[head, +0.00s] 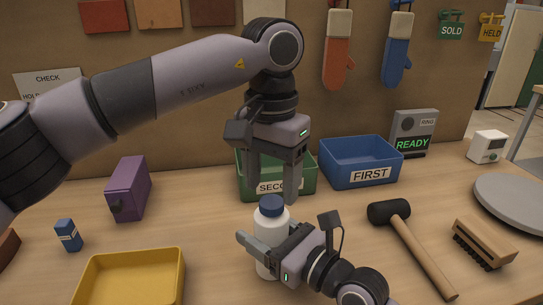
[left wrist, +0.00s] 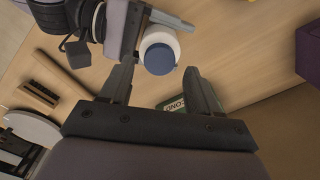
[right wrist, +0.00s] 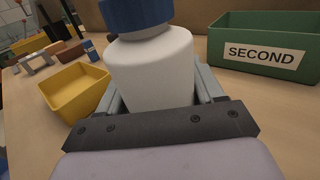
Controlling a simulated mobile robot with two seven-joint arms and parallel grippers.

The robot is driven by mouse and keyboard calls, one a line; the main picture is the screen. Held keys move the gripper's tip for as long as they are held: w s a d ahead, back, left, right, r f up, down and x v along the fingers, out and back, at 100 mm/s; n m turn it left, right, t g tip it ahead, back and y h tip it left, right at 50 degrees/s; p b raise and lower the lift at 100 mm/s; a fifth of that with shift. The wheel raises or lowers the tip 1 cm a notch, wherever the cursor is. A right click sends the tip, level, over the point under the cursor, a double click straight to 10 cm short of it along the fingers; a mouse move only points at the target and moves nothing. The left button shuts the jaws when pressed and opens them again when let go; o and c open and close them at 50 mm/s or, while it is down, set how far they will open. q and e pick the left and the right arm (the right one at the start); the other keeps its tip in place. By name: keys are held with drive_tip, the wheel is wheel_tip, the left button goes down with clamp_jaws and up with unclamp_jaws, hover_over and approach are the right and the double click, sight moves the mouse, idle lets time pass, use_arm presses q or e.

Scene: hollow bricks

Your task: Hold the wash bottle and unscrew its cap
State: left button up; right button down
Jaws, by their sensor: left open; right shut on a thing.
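The wash bottle (head: 270,228) is white and stands upright on the table, with a blue cap (head: 271,205) on top. My right gripper (head: 258,250) is shut around the bottle's body from the right. In the right wrist view the white body (right wrist: 150,70) sits between the fingers, and the blue cap (right wrist: 135,14) is cut by the top edge. My left gripper (head: 272,188) is open and points down just above the cap. In the left wrist view its fingers (left wrist: 160,82) are apart, with the cap (left wrist: 160,58) beyond them and nothing between them.
Behind the bottle are a green SECOND bin (head: 308,182) and a blue FIRST bin (head: 360,150). A mallet (head: 415,240) and a brush (head: 485,240) lie to the right.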

sight(272, 206)
use_arm(q)
drive_tip(key=shift+f, duration=1.4)
drive_tip(key=c, duration=1.1)
